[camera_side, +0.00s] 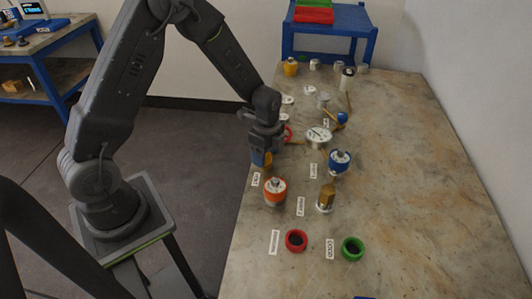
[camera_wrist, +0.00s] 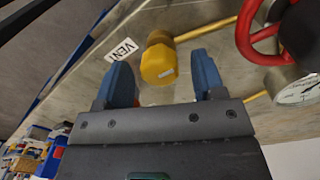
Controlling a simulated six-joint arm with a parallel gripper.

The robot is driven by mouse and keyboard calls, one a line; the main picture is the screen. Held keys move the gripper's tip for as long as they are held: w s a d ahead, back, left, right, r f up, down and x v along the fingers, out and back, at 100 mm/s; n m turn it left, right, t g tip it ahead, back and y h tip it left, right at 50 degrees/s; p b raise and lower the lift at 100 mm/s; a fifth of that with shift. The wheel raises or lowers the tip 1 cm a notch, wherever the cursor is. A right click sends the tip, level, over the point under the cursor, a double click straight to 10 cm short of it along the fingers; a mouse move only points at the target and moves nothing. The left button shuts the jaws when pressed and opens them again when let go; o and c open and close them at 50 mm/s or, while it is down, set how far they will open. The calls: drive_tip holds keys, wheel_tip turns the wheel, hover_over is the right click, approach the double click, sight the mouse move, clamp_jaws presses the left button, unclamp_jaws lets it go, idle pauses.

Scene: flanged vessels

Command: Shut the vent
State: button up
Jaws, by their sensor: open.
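The vent is a yellow knob (camera_wrist: 158,62) on a yellow stem or pipe, beside a white label reading "VENT" (camera_wrist: 122,49) in the wrist view. In the side view the label (camera_side: 256,179) lies near the table's left edge, and only a little yellow shows at my gripper. My gripper (camera_side: 262,158) is low over that edge and pointing down. In the wrist view its two blue fingers (camera_wrist: 161,64) are apart, one on each side of the knob in the picture. I see no clear contact. The knob's underside is hidden.
A red handwheel (camera_wrist: 262,40) and a round gauge (camera_wrist: 298,92) are close at the right in the wrist view. In the side view, an orange-banded vessel (camera_side: 275,191) and a blue-banded vessel (camera_side: 340,162) stand nearby. The table's right side is clear.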

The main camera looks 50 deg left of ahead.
drive_tip(key=c, duration=0.9)
drive_tip(key=n, duration=0.4)
drive_tip(key=shift+n, duration=0.4)
drive_tip(key=n, duration=0.4)
drive_tip(key=shift+n, duration=0.3)
drive_tip(key=n, duration=0.4)
drive_tip(key=shift+t, duration=0.3)
drive_tip(key=shift+n, duration=2.2)
